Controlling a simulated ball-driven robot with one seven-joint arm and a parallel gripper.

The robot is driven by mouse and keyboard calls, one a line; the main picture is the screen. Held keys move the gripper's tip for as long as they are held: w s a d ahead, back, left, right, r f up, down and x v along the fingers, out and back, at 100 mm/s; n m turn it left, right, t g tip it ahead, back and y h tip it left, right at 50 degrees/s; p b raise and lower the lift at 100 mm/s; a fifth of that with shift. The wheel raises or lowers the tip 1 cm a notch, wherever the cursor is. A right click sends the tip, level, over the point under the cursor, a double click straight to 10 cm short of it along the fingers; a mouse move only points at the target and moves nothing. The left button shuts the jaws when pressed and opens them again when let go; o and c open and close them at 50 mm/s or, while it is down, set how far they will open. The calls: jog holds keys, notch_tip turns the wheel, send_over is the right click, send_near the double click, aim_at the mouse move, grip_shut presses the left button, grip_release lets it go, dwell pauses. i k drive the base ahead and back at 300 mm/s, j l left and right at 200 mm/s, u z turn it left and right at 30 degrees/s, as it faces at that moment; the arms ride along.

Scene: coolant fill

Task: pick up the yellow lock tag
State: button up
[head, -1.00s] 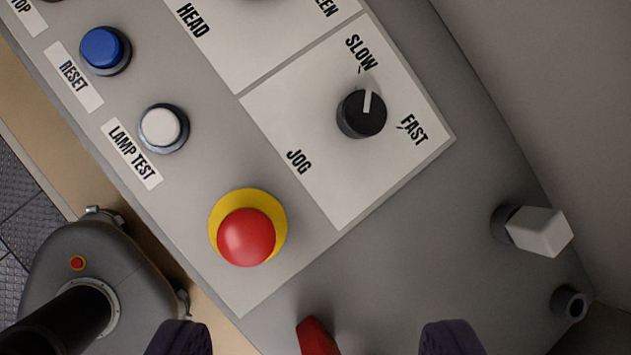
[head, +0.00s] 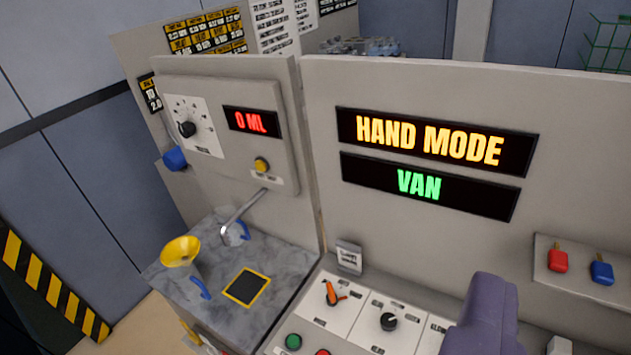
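I see no yellow lock tag in the head view. One purple finger of my gripper (head: 487,312) shows at the lower right, in front of the control panel. The other finger is out of view, so its opening cannot be judged. The finger hides part of the panel and wall behind it.
A yellow funnel (head: 181,252) and a blue-handled jug (head: 233,232) stand on the grey counter (head: 205,303), near a metal spout (head: 243,212). The control panel (head: 345,335) with knobs lies at the bottom. Upright displays (head: 435,140) read HAND MODE and VAN.

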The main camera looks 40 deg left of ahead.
aim_at(192, 335)
jog(key=u, duration=1.85)
